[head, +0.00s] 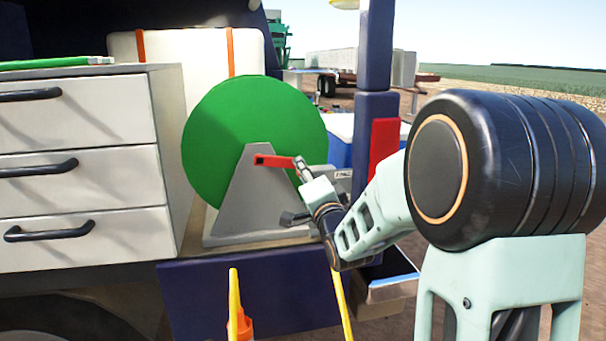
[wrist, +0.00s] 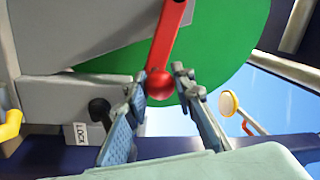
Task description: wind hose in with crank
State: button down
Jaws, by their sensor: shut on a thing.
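The hose reel shows as a large green disc (head: 235,115) on a grey stand (head: 238,195) in the head view. A red crank arm (head: 273,160) extends right from the stand's top. In the wrist view the crank arm (wrist: 171,35) ends in a round red knob (wrist: 159,84). My gripper (head: 301,168) is at the crank's outer end, with its fingers shut on the knob from both sides. A yellow hose (head: 342,305) hangs below my wrist. A black lever knob (wrist: 99,108) beside a LOCK label (wrist: 81,134) is left of my fingers.
A white drawer cabinet (head: 75,165) with black handles stands left of the reel. A dark blue post (head: 376,100) and a red panel (head: 384,145) are to the right.

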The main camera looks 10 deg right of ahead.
jog(key=a+f+m+h+b, duration=0.2)
jog(key=a+f+m+b, duration=0.3)
jog(key=m+b, duration=0.6)
jog(key=shift+a+f+m+h, duration=0.4)
jog(key=shift+f+m, duration=0.4)
jog(key=shift+f, duration=0.5)
jog(key=c, duration=1.7)
grip_release()
jog(key=shift+r, duration=0.1)
jog(key=shift+o, duration=0.2)
jog(key=shift+s, duration=0.1)
jog(key=s+f, duration=0.1)
jog(key=s, duration=0.6)
jog(key=shift+a, duration=0.25)
